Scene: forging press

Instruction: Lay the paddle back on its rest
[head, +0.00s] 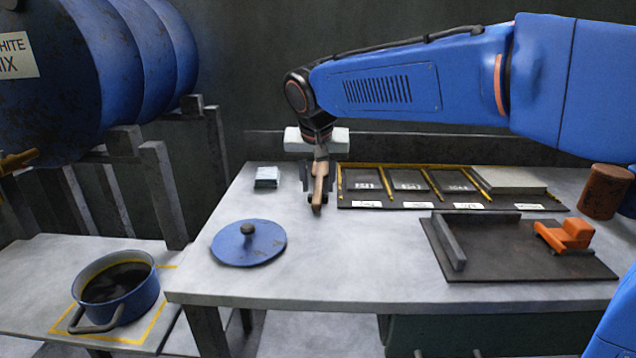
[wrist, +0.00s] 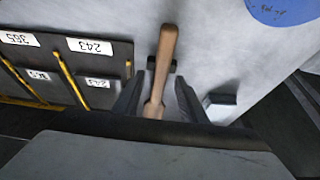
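The paddle has a brown wooden handle (head: 317,190) that points toward the front of the table. It also shows in the wrist view (wrist: 167,55), where its far part is hidden under my gripper. In the wrist view my gripper (wrist: 160,95) looks open, with gaps between the fingers and the wood. Whether the handle touches the support is hard to tell.
A small pale stack (head: 266,177) stands left of the gripper. A blue lid (head: 262,249) lies front left. A labelled dark tray (head: 395,201) is close on the right, with a dark plate (head: 500,262) in front. A blue pot (head: 128,308) stands on the lower left table.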

